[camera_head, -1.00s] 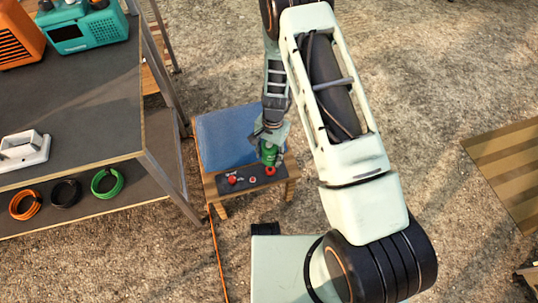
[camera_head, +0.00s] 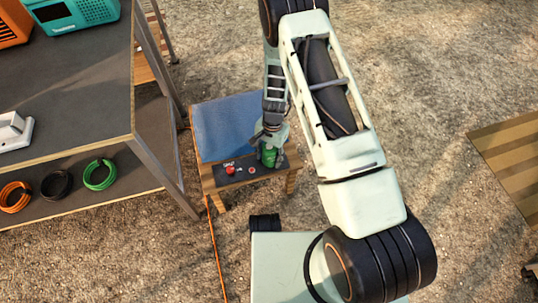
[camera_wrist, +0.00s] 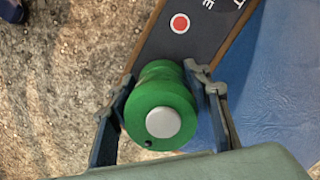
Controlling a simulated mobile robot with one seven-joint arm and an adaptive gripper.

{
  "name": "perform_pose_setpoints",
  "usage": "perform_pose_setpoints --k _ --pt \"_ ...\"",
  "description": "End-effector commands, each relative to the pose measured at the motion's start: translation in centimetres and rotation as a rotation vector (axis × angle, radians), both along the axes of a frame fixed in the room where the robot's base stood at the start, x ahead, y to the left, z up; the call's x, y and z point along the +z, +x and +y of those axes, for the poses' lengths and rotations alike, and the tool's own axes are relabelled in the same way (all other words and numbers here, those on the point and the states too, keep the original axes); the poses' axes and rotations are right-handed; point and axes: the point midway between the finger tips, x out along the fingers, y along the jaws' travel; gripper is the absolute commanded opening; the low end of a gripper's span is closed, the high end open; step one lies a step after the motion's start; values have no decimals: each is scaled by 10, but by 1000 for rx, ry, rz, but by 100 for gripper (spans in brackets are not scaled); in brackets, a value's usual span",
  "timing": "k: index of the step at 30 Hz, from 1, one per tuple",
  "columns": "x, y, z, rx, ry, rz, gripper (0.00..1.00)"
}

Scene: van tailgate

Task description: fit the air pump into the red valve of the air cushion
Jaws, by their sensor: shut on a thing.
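The air pump is a green cylinder (camera_head: 268,157) with a pale round cap, seen end-on in the wrist view (camera_wrist: 165,105). My gripper (camera_head: 268,144) is shut on it, with one finger on each side in the wrist view (camera_wrist: 162,78). The pump stands over the right part of a dark strip (camera_head: 238,172) in front of the blue air cushion (camera_head: 228,125). A red round part (camera_head: 230,170) sits near the strip's left end. The spot right under the pump is hidden, so I cannot tell whether it is seated in a valve.
The cushion and strip rest on a small wooden table (camera_head: 222,188). A grey workbench (camera_head: 80,95) stands close at left, with coloured cable coils (camera_head: 100,175) on its lower shelf. An orange cable (camera_head: 215,250) runs down the gravel. A wooden slatted surface (camera_head: 510,160) lies at right.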

Motion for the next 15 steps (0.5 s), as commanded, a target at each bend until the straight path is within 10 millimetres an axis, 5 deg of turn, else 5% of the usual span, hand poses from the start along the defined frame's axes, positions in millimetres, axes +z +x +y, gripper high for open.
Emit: perform_pose_setpoints --k 12,13,15 --pt "-7 1 0 0 1 0 11" --pt "-7 0 0 0 1 0 47" --pt "-7 0 0 0 1 0 55"
